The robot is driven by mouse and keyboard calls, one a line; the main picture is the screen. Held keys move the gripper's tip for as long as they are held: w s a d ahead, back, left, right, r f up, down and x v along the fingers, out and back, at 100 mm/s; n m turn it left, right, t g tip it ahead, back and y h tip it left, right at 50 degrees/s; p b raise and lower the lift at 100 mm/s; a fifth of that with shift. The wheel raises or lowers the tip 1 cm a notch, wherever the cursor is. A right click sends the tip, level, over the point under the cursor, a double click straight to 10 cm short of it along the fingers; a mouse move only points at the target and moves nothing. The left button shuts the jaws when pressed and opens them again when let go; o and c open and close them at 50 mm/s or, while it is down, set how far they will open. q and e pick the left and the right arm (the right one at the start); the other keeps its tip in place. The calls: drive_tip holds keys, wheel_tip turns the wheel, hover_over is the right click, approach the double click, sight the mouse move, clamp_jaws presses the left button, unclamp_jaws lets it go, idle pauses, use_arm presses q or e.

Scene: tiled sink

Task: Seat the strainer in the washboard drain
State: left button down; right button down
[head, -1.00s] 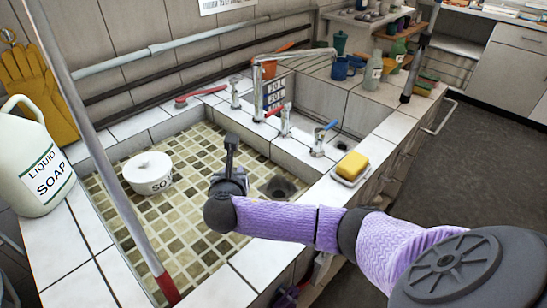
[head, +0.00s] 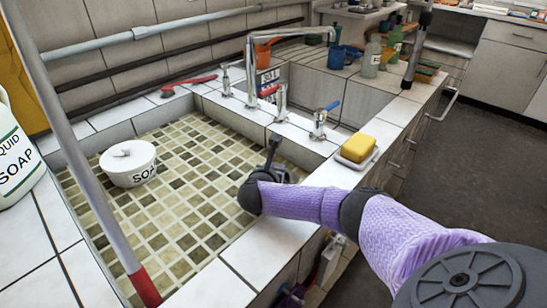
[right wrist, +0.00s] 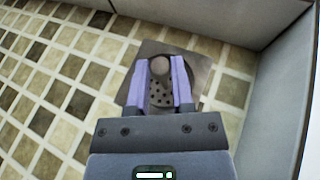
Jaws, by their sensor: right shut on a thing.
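In the right wrist view, the strainer (right wrist: 160,95) is a dark, round perforated piece with a rounded knob on top. My right gripper (right wrist: 161,66) has its two purple fingers on either side of the knob and is shut on it. The drain (right wrist: 197,66) is a square grey metal plate in the tiled basin floor, directly behind the strainer in this view. I cannot tell whether the strainer touches the drain or hovers above it. In the head view, my right gripper (head: 275,148) is low at the basin's right end and hides the drain and strainer. My left gripper is not in view.
A white soap tub (head: 130,165) stands on the basin floor at left. A grey pole with a red end (head: 145,287) crosses the left front. A yellow sponge (head: 358,147) lies on the right rim. Taps (head: 281,105) line the back.

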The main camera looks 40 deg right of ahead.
drive_tip(key=shift+r, duration=0.1)
drive_tip(key=c, duration=0.5)
unclamp_jaws()
drive_tip(key=shift+c, duration=0.2)
drive_tip(key=shift+o, duration=0.3)
drive_tip(key=shift+a+r+p, duration=0.15)
drive_tip(key=shift+p, duration=0.2)
drive_tip(key=p+v, duration=0.6)
drive_tip(key=v, duration=0.5)
drive_tip(key=shift+a+r+p, duration=0.15)
drive_tip(key=shift+p, duration=0.15)
drive_tip(key=shift+s+a, duration=0.15)
drive_tip(key=shift+a, duration=0.05)
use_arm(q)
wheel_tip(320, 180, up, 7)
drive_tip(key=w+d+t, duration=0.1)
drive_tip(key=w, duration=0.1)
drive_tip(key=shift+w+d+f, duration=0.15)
